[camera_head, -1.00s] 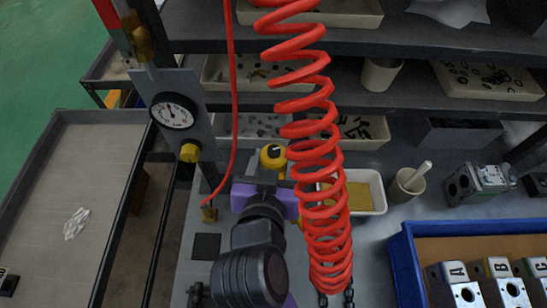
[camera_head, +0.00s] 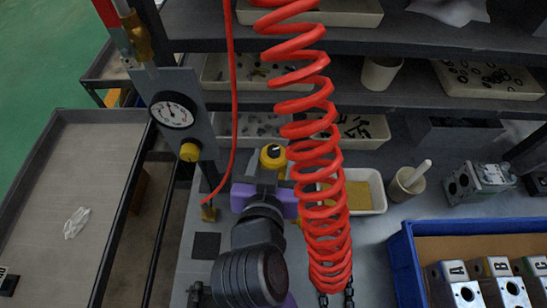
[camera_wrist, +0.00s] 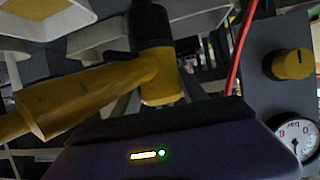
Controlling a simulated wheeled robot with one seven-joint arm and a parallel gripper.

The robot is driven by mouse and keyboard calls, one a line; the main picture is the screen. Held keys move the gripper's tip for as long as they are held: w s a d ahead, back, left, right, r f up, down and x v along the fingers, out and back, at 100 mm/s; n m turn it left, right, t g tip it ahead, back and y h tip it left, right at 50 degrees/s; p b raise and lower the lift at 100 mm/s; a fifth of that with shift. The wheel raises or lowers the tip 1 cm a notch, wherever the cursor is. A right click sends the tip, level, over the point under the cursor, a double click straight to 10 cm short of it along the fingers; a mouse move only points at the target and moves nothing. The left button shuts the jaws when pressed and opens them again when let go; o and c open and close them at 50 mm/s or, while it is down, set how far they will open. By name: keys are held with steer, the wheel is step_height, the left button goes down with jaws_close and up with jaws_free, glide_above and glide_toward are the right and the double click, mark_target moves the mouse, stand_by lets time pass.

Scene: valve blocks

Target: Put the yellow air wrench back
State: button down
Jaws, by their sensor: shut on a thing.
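The yellow air wrench (camera_wrist: 85,95) shows large in the wrist view, with a yellow body running to the lower left and a dark upper end (camera_wrist: 150,25). In the head view only its yellow top (camera_head: 272,157) shows, just beyond my gripper (camera_head: 265,190). My gripper is shut on the wrench; its fingertips are mostly hidden by my own wrist and the red coiled hose. The place where the wrench belongs cannot be made out.
The red coiled hose (camera_head: 315,155) hangs close to the right of my gripper. A pressure gauge (camera_head: 172,111) and yellow knob (camera_head: 190,151) are on a panel to the left. Parts bins stand behind, a tray with yellow contents (camera_head: 362,190) and a blue crate (camera_head: 404,270) to the right.

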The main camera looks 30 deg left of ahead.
steer(key=shift+f+b, duration=2.4)
steer(key=shift+f, duration=0.75)
stand_by(0.5)
steer(key=c, duration=0.5)
jaws_free()
steer(key=shift+f, duration=0.35)
steer(key=v, duration=0.8)
steer(key=shift+r+b, duration=0.2)
steer(key=shift+b, duration=0.15)
steer(key=shift+w, duration=0.1)
